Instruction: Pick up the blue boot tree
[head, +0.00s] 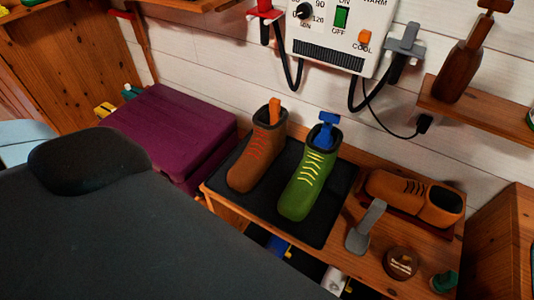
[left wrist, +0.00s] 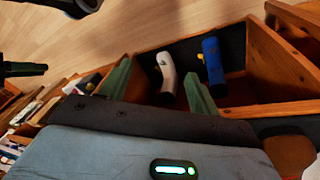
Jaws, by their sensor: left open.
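The blue boot tree (head: 326,130) stands upright in the green boot (head: 308,180), its blue top showing above the collar. Its lower part is hidden inside the boot. The green boot has yellow laces and stands on a dark mat (head: 330,212) on the wooden bench. My left gripper (left wrist: 158,68) shows in the left wrist view, with its two green fingers apart and nothing held. It faces an open wooden compartment, and the blue boot tree does not show in that view.
A brown boot (head: 255,155) with an orange tree stands left of the green one. Another brown shoe (head: 410,197) lies to the right, near a grey tool (head: 365,228) and a round tin (head: 401,263). A wall unit (head: 335,35) with cables hangs behind. A purple case (head: 170,125) lies left.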

